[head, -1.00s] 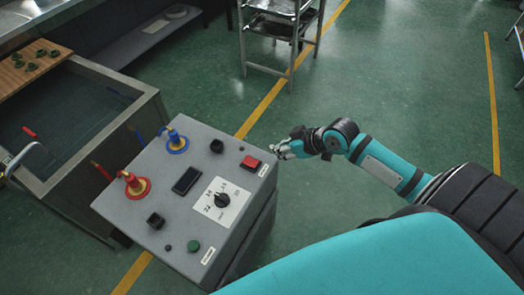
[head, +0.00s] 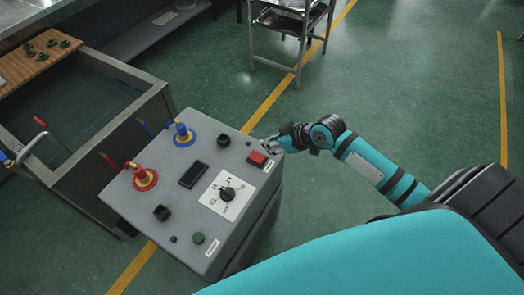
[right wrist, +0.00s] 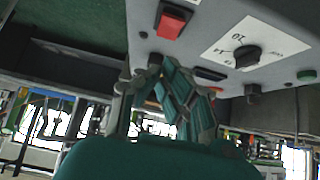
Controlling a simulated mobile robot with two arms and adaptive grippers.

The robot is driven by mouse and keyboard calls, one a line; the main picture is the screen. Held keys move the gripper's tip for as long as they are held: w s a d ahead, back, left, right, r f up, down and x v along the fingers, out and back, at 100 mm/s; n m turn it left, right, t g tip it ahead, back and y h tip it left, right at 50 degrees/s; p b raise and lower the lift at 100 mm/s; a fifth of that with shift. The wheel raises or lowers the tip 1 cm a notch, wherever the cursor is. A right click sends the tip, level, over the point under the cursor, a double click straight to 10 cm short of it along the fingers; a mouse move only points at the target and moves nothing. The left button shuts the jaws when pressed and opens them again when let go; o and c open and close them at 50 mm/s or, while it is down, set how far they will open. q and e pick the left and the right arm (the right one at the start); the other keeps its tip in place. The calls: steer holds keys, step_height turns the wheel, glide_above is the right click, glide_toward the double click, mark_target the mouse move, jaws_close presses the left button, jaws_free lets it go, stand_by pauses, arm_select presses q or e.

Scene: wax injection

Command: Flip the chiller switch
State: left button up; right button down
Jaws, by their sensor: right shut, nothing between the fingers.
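The grey chiller control box (head: 222,258) stands left of my right arm in the head view. A red rocker switch (head: 257,158) in a dark frame sits near its right edge, above a small white label. The switch also shows at the top of the right wrist view (right wrist: 172,24). My right gripper (head: 268,143) is shut and empty, at the panel's right edge just beyond the switch. In the right wrist view the gripper (right wrist: 158,72) is close below the switch; I cannot tell whether it touches the panel. My left gripper is not in view.
The panel also carries a black dial (head: 227,193), a dark display (head: 193,174), a green button (head: 198,238), a red fitting (head: 145,179) and a blue fitting (head: 184,136). An open tank (head: 150,95) adjoins on the left. A metal rack (head: 290,25) stands behind. Floor on the right is clear.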

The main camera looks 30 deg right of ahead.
mark_target(259, 157)
steer(key=x, duration=0.3)
steer(key=shift+w+a+f, duration=0.2)
steer(key=shift+w+f, duration=0.05)
steer(key=shift+w, duration=0.05)
step_height(259, 157, down, 3)
steer(key=shift+r+p, duration=0.15)
steer(key=shift+p, duration=0.15)
steer(key=shift+f, duration=0.75)
steer(key=b, duration=0.1)
steer(key=f+b, duration=0.1)
steer(key=shift+s+d+f+t+b, duration=0.15)
steer(key=shift+s+t+b, duration=0.05)
steer(key=shift+t+b, duration=0.1)
steer(key=shift+r+p, duration=0.35)
steer(key=shift+r, duration=0.05)
steer(key=shift+w, duration=0.1)
steer(key=shift+w+a+r, duration=0.3)
steer(key=shift+w+a, duration=0.15)
steer(key=shift+w, duration=0.15)
